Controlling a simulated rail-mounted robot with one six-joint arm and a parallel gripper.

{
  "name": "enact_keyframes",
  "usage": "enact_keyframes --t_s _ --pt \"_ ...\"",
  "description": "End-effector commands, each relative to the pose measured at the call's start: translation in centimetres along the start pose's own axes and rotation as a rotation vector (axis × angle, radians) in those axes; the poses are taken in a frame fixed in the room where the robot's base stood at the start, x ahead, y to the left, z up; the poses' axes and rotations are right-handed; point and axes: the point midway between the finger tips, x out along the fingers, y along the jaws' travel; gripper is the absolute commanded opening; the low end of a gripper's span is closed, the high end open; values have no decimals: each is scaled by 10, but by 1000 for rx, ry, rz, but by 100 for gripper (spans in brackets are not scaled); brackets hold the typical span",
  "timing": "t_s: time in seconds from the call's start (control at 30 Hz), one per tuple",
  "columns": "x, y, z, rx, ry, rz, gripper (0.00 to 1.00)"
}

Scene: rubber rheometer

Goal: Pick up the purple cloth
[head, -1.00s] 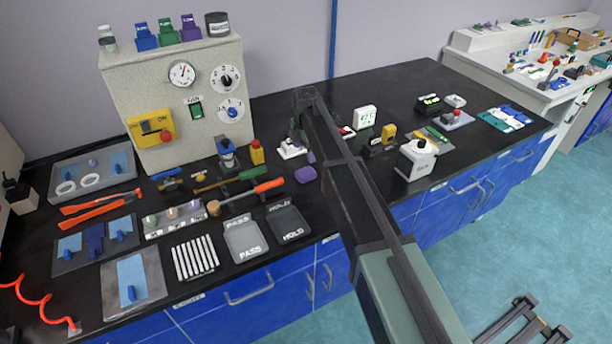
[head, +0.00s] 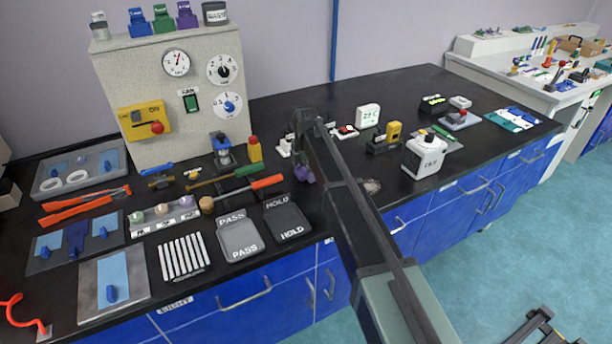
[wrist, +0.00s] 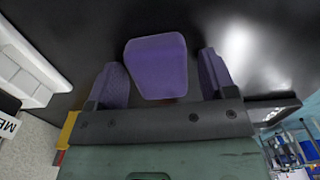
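The purple cloth (wrist: 157,65) shows in the wrist view as a thick, rounded purple pad on the dark bench. My gripper (wrist: 165,78) is open, with one purple-faced finger on each side of the cloth. A gap shows between the cloth and each finger, so it is not gripped. In the head view, a small purple patch (head: 304,174) shows beside my arm on the black bench, behind the HOLD tray. My arm hides most of the gripper there, and I cannot separate finger from cloth.
Left of the patch lie an orange-handled tool (head: 265,182) and a green-handled tool (head: 247,170). The PASS tray (head: 240,240) and HOLD tray (head: 287,220) sit in front. A white device (head: 284,147) stands close behind. A white labelled box (head: 425,155) stands to the right.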

Motion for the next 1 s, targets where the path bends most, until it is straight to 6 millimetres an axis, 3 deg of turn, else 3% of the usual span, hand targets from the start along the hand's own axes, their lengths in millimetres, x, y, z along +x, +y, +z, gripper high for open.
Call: enact_keyframes --t_s 0.03,0.3,0.57,0.73,0.87,1.0 --pt "0 0 0 0 0 0 69" --pt "0 0 0 0 0 0 30" --pt "-2 0 0 0 0 0 30" --pt "-15 0 0 0 0 0 30" --pt "-38 0 0 0 0 0 30" --pt "-81 0 0 0 0 0 30"
